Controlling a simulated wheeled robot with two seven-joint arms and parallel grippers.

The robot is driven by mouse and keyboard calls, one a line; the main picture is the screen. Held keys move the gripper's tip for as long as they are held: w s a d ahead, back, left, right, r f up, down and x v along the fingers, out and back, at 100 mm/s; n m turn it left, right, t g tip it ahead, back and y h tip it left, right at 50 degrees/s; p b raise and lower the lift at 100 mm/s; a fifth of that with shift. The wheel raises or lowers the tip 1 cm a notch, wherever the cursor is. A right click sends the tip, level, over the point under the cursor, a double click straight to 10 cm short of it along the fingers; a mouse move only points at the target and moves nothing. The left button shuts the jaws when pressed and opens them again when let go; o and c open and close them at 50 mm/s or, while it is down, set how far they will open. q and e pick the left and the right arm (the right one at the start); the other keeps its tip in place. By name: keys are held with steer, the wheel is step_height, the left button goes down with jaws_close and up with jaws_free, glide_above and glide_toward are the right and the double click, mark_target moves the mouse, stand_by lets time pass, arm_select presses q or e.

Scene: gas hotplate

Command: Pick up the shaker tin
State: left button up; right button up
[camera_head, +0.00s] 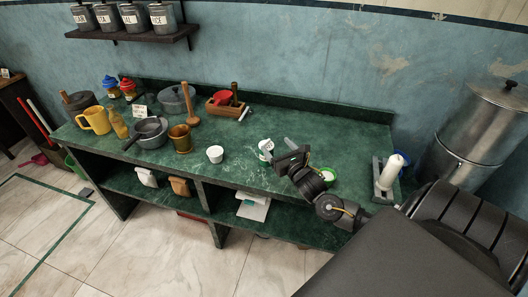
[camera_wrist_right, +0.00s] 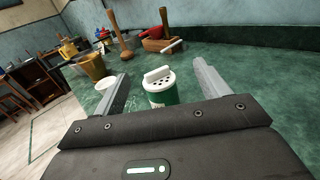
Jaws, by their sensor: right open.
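The shaker tin (camera_head: 265,146) is a small white and green can standing upright on the green counter. In the right wrist view the shaker tin (camera_wrist_right: 162,97) shows a white lid with dark holes and a white bar across its top. My right gripper (camera_head: 274,152) is open at the tin. In the right wrist view its two fingers (camera_wrist_right: 160,84) are spread, one on each side of the tin, with gaps showing on both sides. Its black body hides part of the counter behind it. My left gripper is not in view.
A white cup (camera_head: 215,154) and a brown mortar (camera_head: 181,139) stand to the left. A wooden box (camera_head: 225,107) with a red item is behind. A green-rimmed bowl (camera_head: 328,175) and a white roll on a stand (camera_head: 391,172) are to the right. The counter around the tin is mostly clear.

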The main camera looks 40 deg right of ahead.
steer(key=f, duration=0.3)
steer(key=w+a+f, duration=0.1)
steer(key=f, duration=0.1)
steer(key=shift+f, duration=0.1)
step_height(320, 180, down, 3)
steer(key=shift+r, duration=0.1)
steer(key=shift+w+d+r, duration=0.2)
steer(key=shift+w+r, duration=0.05)
steer(key=shift+w, duration=0.35)
steer(key=shift+w+f, duration=0.15)
steer(key=shift+w+d+p, duration=0.1)
steer(key=shift+w+p, duration=0.2)
steer(key=shift+w, duration=0.05)
steer(key=w, duration=0.4)
steer(key=shift+w+d+p, duration=0.3)
steer(key=shift+d+p, duration=0.05)
steer(key=shift+d, duration=0.05)
steer(key=shift+w, duration=0.2)
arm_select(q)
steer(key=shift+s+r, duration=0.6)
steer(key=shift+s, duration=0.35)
